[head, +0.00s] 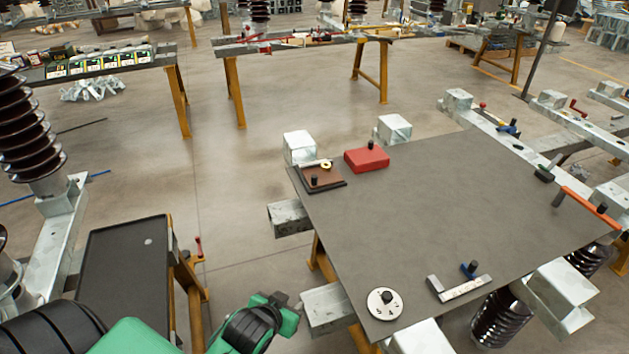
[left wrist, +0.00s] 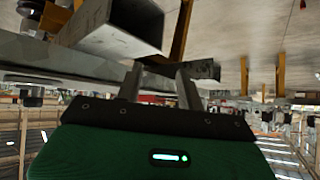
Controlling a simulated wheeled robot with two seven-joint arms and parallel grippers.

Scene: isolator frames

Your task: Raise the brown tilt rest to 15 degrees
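The brown tilt rest (head: 320,178) sits at the far left corner of the grey table (head: 430,220). Its brown plate lies on a dark base and looks flat or nearly so; the exact angle is too small to read. A yellow round part and a light bar show at its back edge. My left gripper (head: 281,299) is low in the head view, off the table's left edge, well short of the rest. In the left wrist view its two fingers (left wrist: 158,85) stand apart with nothing between them. My right gripper is not in view.
A red block (head: 367,159) with a black knob stands just right of the rest. A white numbered dial (head: 384,303) and an L-shaped metal piece (head: 459,288) lie near the front. Metal beam ends (head: 325,307) jut out along the left edge. The table's middle is clear.

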